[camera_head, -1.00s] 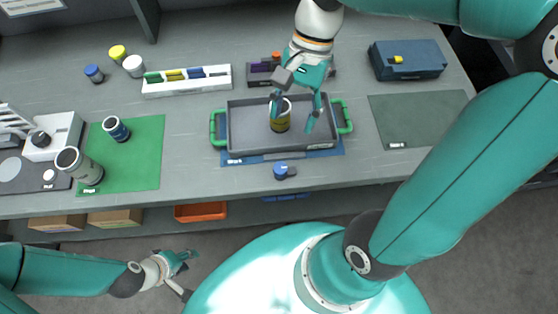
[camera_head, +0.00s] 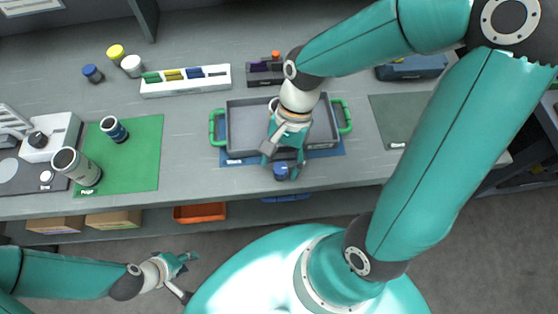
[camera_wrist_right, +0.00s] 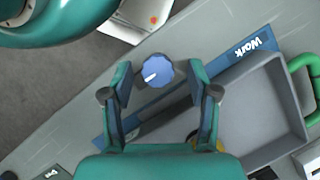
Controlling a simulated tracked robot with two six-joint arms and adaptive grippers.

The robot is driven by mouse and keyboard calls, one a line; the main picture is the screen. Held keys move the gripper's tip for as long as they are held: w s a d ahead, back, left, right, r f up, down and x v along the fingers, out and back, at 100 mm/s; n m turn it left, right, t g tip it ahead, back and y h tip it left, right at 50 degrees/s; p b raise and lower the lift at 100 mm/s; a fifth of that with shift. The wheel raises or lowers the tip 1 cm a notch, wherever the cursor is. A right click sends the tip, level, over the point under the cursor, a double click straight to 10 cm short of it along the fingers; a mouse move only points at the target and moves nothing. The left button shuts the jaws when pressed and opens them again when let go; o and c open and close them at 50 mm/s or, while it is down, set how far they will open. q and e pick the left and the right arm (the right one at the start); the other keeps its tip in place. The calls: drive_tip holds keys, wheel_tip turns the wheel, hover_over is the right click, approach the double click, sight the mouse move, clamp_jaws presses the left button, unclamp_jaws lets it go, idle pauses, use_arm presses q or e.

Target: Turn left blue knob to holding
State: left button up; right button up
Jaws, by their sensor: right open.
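A blue knob (camera_head: 281,173) stands at the bench's front edge, before the grey tray. In the right wrist view the knob (camera_wrist_right: 158,68) shows a white pointer mark towards the lower left. My right gripper (camera_head: 282,167) is open over the knob. In the wrist view the fingers of the right gripper (camera_wrist_right: 161,76) lie on either side of it, with gaps showing; I cannot tell their height against it. My left gripper (camera_head: 180,275) is open and empty, low in front of the bench, far from the knob.
The grey tray (camera_head: 237,146) with green handles sits on a blue "Work" mat (camera_wrist_right: 254,48) behind the knob. My right arm hides most of the jar in it. A green mat (camera_head: 145,170) with containers lies left. The bench between them is clear.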

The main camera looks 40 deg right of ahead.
drive_tip(key=shift+c, duration=0.2)
drive_tip(key=c, duration=1.1)
drive_tip(key=shift+a, duration=0.15)
clamp_jaws()
